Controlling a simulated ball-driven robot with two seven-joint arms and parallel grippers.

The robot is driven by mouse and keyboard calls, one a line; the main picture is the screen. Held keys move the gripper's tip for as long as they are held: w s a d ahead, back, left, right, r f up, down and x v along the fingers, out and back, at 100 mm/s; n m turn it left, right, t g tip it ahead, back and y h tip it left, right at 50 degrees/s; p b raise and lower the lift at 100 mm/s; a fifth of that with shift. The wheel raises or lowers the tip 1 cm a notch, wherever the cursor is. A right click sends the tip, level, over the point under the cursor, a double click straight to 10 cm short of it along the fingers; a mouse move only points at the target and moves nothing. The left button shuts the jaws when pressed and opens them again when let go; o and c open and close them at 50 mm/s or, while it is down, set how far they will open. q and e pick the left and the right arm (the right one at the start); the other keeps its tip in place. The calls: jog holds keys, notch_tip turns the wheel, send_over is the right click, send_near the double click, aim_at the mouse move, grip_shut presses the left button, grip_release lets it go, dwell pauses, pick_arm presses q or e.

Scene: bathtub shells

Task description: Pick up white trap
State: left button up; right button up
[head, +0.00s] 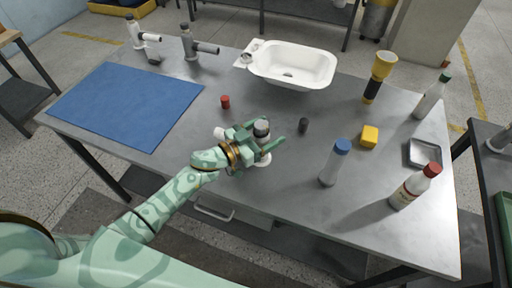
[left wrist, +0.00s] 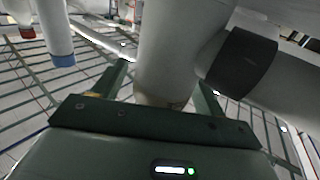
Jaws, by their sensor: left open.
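The white trap (head: 264,160) stands near the middle of the grey table, partly hidden by my left gripper (head: 272,140). Its dark grey collar (head: 261,127) shows above the jaws, and a white end (head: 219,133) shows at their left. In the left wrist view the white pipe of the trap (left wrist: 165,55) rises between the fingers of my left gripper (left wrist: 163,92), with a dark grey collar at the right. The jaws are open around the pipe; I cannot tell whether either finger touches it. My right gripper is not in view.
A white basin (head: 268,66) stands at the back. A blue mat (head: 127,105) lies left. A red cap (head: 225,102) and a dark cap (head: 303,125) are near the gripper. The front middle is clear.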

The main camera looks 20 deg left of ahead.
pick_arm(q)
jog(key=c, duration=1.4)
